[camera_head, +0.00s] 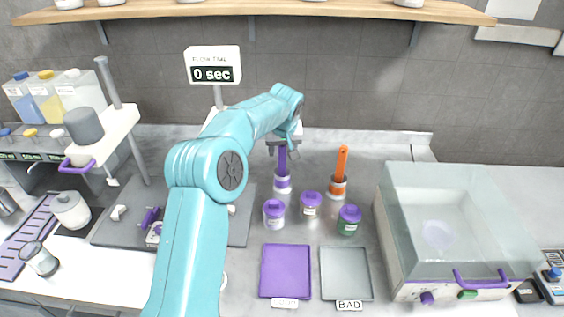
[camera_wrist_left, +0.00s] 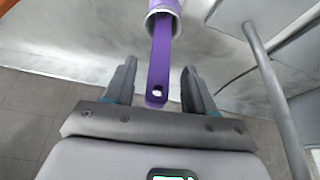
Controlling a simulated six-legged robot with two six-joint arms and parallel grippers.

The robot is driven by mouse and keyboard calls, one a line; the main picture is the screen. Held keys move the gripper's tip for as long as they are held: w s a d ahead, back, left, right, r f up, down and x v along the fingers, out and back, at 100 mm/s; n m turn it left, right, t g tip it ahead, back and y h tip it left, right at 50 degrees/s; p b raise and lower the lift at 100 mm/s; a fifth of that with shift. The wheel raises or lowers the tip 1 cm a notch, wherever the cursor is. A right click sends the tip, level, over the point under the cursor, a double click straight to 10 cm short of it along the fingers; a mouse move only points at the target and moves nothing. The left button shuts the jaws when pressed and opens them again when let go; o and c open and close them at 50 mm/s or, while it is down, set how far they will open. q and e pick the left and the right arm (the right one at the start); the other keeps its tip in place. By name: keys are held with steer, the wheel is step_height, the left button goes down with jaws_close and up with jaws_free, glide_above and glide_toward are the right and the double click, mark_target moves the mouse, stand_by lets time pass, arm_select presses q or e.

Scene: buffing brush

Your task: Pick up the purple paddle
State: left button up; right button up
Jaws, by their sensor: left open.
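The purple paddle (camera_head: 282,160) stands upright in a small white and purple cup (camera_head: 282,182) on the counter. In the left wrist view the paddle's handle (camera_wrist_left: 159,65), with a hole near its end, lies between the two fingers of my left gripper (camera_wrist_left: 159,85). There is a gap on both sides of the handle. My left gripper also shows in the head view (camera_head: 283,147) at the top of the paddle, partly hidden by my arm. It is open. The paddle's lower end is hidden inside the cup. My right gripper is not in view.
An orange paddle (camera_head: 342,161) stands in its own cup to the right. Several purple-lidded jars, one a green-labelled jar (camera_head: 348,220), stand in front. A purple tray (camera_head: 285,272) and a grey tray (camera_head: 346,273) lie nearer. A clear-walled box (camera_head: 440,199) is at the right.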

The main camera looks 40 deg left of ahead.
mark_target(282, 164)
arm_select(q)
steer(key=x, duration=0.2)
steer(key=shift+w+a+f, duration=0.15)
steer(key=shift+w+f, duration=0.05)
steer(key=shift+w, duration=0.05)
steer(key=shift+f+p, duration=0.2)
steer(key=shift+p, duration=0.1)
steer(key=shift+s, duration=0.15)
jaws_close()
steer(key=shift+a+r, duration=0.1)
